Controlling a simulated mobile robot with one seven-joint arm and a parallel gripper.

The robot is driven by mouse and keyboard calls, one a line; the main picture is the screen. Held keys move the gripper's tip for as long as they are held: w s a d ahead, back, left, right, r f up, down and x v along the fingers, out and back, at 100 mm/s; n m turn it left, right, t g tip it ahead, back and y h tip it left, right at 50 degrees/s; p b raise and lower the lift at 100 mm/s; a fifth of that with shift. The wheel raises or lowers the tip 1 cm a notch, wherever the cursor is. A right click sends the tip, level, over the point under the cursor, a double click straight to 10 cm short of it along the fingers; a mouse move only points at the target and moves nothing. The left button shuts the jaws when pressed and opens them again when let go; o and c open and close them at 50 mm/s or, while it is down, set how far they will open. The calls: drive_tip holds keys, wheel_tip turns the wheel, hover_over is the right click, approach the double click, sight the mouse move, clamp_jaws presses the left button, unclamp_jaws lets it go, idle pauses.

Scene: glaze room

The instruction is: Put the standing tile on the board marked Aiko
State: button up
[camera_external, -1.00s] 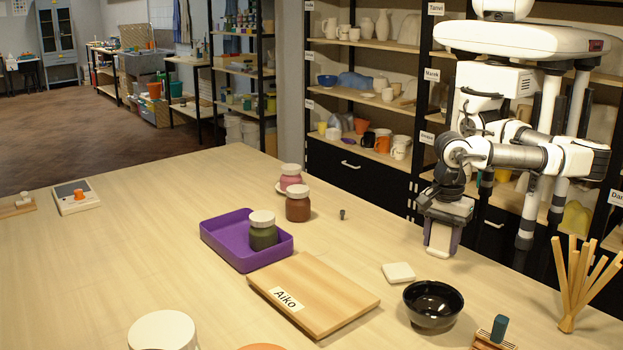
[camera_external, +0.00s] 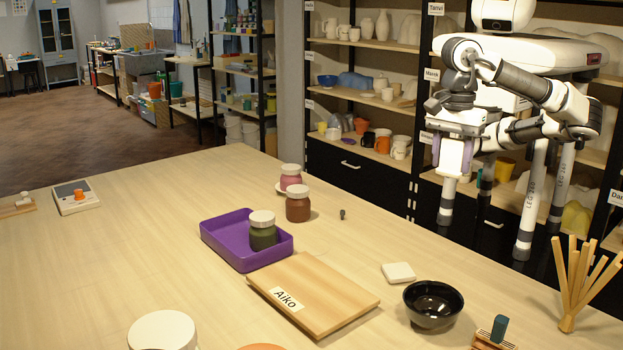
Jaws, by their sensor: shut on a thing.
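A teal tile (camera_external: 499,328) stands upright in a small slotted wooden rack (camera_external: 484,341) at the bottom right. A white tile (camera_external: 398,273) lies flat on the table. The wooden board marked Aiko (camera_external: 335,297) lies near the table's front middle, and its top is bare except for the label. My gripper (camera_external: 454,160) is raised beyond the table's far right edge, well away from the board and rack. It is shut on a pale thing between its fingers. The view is too small to tell what this is.
A black bowl (camera_external: 433,304) stands between board and rack. A purple tray (camera_external: 226,248) holds a green jar (camera_external: 263,231). A holder of wooden sticks (camera_external: 567,321) stands at right, and a brown jar (camera_external: 298,204) behind the tray. The left table is mostly clear.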

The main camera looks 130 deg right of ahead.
drive_tip(key=w+d+r+m+p, duration=0.1)
drive_tip(key=w+r, duration=0.1)
drive_tip(key=w, duration=0.5)
drive_tip(key=w+d+r+p, duration=0.2)
drive_tip(key=w, duration=0.5)
drive_tip(key=m+p, duration=0.2)
hover_over(325, 269)
wheel_tip(325, 269, down, 21)
drive_tip(key=p, duration=0.4)
drive_tip(key=shift+r, duration=0.2)
drive_tip(key=shift+f, duration=0.15)
drive_tip(key=o, duration=1)
drive_tip(key=shift+c, duration=0.2)
drive_tip(key=shift+o, duration=0.4)
wheel_tip(325, 269, up, 12)
drive_tip(key=b, duration=0.4)
drive_tip(key=shift+r, duration=0.2)
